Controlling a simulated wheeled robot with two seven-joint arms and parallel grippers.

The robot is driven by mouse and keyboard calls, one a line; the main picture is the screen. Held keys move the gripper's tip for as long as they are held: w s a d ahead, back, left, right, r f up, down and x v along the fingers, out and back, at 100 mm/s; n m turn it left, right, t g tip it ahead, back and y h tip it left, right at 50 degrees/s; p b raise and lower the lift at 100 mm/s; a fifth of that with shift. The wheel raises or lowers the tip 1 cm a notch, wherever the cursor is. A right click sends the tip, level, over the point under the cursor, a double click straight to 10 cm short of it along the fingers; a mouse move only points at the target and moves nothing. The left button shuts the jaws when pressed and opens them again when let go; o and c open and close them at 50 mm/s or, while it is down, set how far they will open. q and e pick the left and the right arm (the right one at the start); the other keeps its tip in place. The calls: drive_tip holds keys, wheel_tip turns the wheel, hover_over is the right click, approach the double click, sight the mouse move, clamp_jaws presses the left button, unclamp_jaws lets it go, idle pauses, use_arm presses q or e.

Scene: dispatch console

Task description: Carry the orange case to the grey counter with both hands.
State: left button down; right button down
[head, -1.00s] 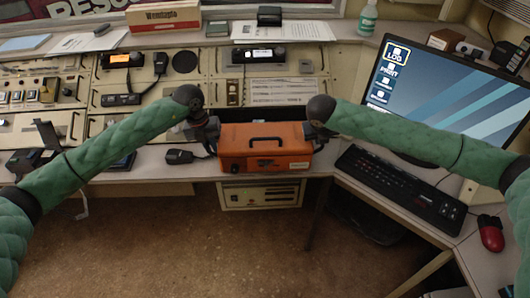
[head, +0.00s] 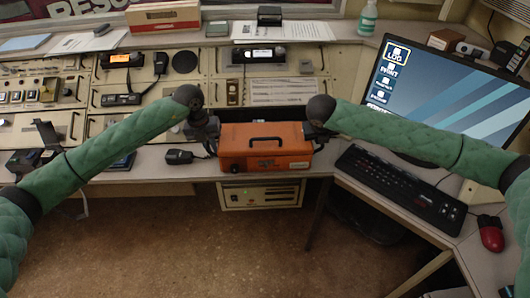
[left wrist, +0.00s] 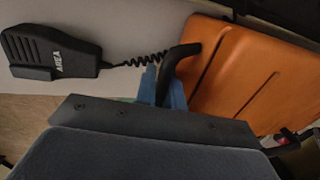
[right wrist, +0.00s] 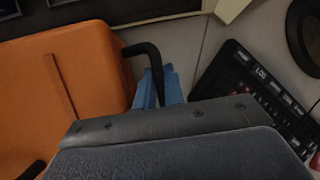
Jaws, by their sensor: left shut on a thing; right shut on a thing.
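The orange case (head: 265,152) has a black top handle and sits at the front edge of the pale grey counter (head: 204,168), below the console panels. I cannot tell whether its base touches the counter. My left gripper (head: 210,137) is at the case's left end, and in the left wrist view its blue fingers (left wrist: 168,88) are shut on a black side handle (left wrist: 178,60). My right gripper (head: 316,132) is at the right end, and in the right wrist view its blue fingers (right wrist: 158,88) are shut on the other side handle (right wrist: 148,52). The case looks level.
A black hand microphone (head: 179,157) with a coiled cord lies just left of the case. A keyboard (head: 400,187), a red mouse (head: 490,233) and a monitor (head: 440,95) are to the right. Open floor (head: 230,255) lies in front of the counter.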

use_arm(q)
drive_tip(key=shift+r, duration=0.1)
use_arm(e)
drive_tip(key=shift+r, duration=0.15)
